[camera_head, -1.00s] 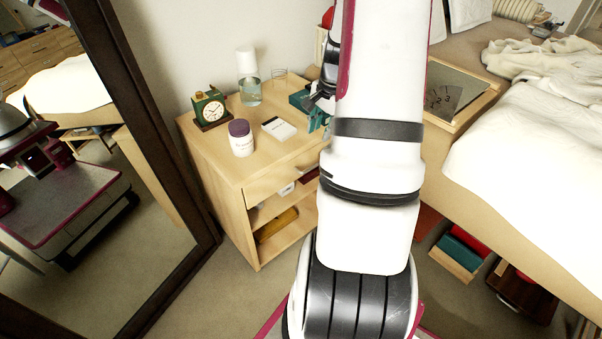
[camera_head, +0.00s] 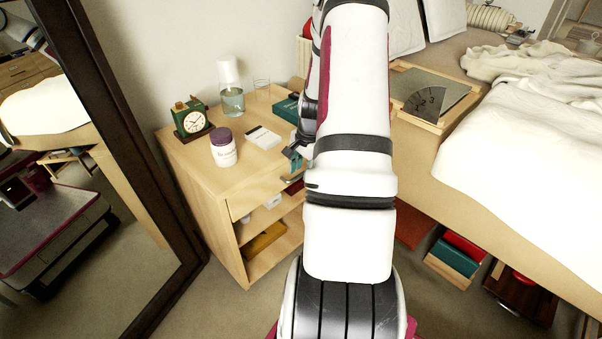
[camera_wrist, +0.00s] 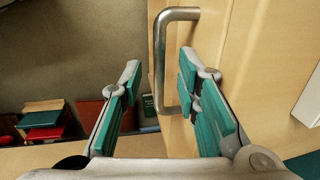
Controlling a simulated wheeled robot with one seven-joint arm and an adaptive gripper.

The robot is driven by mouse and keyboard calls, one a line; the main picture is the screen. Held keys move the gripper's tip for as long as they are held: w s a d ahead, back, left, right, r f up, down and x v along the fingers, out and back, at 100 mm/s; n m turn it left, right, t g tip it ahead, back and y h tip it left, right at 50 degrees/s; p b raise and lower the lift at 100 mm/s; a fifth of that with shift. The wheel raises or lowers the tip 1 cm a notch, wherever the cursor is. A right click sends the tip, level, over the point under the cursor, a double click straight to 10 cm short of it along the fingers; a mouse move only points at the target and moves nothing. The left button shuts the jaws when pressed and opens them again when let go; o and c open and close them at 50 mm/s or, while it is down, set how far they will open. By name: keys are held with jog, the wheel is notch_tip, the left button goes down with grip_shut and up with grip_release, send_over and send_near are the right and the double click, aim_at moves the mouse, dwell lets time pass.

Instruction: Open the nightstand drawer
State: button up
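The light-wood nightstand (camera_head: 211,180) stands against the wall, left of my arm in the head view. Its drawer front (camera_head: 252,195) sits flush below the top, above an open shelf space. In the wrist view the metal bar handle (camera_wrist: 159,60) stands out from the drawer front (camera_wrist: 205,40). My gripper (camera_wrist: 158,85) is open, with teal-padded fingers on either side of the handle's line, and nothing is held. In the head view my gripper (camera_head: 293,160) is at the nightstand's front edge, partly hidden by my arm.
On the nightstand top are a clock (camera_head: 193,120), a purple-lidded jar (camera_head: 223,148), a bottle (camera_head: 231,95) and a white box (camera_head: 263,138). A bed (camera_head: 535,150) is at right, with boxes (camera_head: 455,255) beneath. A mirror (camera_head: 90,180) stands at left.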

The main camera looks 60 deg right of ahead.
jog(key=shift+f, duration=0.2)
grip_shut()
